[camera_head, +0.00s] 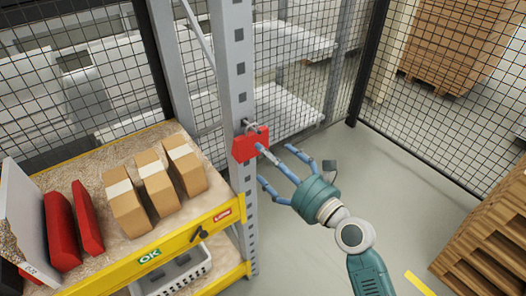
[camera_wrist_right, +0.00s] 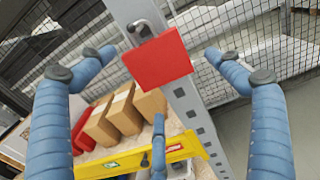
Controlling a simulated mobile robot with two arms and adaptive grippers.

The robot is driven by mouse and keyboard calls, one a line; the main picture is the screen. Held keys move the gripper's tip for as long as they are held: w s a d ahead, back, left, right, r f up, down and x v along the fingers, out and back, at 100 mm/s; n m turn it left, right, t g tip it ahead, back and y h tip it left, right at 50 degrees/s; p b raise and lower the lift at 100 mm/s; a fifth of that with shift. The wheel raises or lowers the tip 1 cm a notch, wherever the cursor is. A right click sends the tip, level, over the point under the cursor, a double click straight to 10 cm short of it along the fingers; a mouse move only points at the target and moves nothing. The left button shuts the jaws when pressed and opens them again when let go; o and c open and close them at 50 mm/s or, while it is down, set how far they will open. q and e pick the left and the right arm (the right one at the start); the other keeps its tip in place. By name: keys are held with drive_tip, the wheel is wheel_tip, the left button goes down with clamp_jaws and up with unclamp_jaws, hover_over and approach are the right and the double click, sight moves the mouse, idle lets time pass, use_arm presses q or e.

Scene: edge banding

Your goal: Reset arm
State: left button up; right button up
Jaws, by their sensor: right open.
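My right gripper (camera_head: 277,172) is in the middle of the head view, with its blue fingers spread just to the right of a red box (camera_head: 250,145). The red box hangs on a grey perforated post by a metal hook or shackle. In the right wrist view the red box (camera_wrist_right: 158,60) lies between and beyond the spread fingers of the right gripper (camera_wrist_right: 155,75). The right gripper is open and empty. I cannot tell whether one fingertip touches the box in the head view. My left gripper is not in view.
A yellow-edged shelf (camera_head: 178,238) at left carries several cardboard boxes (camera_head: 158,184) and red bins (camera_head: 62,230). A white basket (camera_head: 180,272) sits below. The grey post (camera_head: 234,75) and mesh fence (camera_head: 440,130) bound the space. Wooden pallets (camera_head: 490,245) stand at right. Floor between is clear.

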drive_tip(key=v, duration=0.7)
drive_tip(key=d+f+n+g+h, duration=0.1)
drive_tip(key=d+f+n+h, duration=0.1)
drive_tip(key=f, duration=0.8)
drive_tip(key=d+f+n+g+h, duration=0.1)
drive_tip(key=d+f+n+h, duration=0.15)
drive_tip(key=f, duration=0.85)
drive_tip(key=s+d+f+n+g+h, duration=0.1)
drive_tip(key=s+d+f+n, duration=0.15)
drive_tip(key=f, duration=0.45)
drive_tip(key=s+d+f+n+g+h+b, duration=0.1)
drive_tip(key=s+f+n+g, duration=0.2)
drive_tip(key=f, duration=0.5)
drive_tip(key=s+d+f+n+h, duration=0.1)
drive_tip(key=s+f+n, duration=0.25)
drive_tip(key=f, duration=0.35)
drive_tip(key=s+d+f+n+g+h, duration=0.1)
drive_tip(key=s+d+f+n+g, duration=0.1)
drive_tip(key=s+f+n, duration=0.4)
drive_tip(key=s+d+f+n+g+h, duration=0.1)
drive_tip(key=s+f+n, duration=0.4)
drive_tip(key=s, duration=1.2)
drive_tip(key=s+d+f+n+g+h, duration=0.1)
drive_tip(key=s+d+f+n+g, duration=0.3)
drive_tip(key=s+f, duration=0.7)
drive_tip(key=s+d+n, duration=0.1)
drive_tip(key=n, duration=0.1)
drive_tip(key=shift+s+n+b, duration=0.2)
drive_tip(key=shift+n+b, duration=0.15)
drive_tip(key=shift+b, duration=0.05)
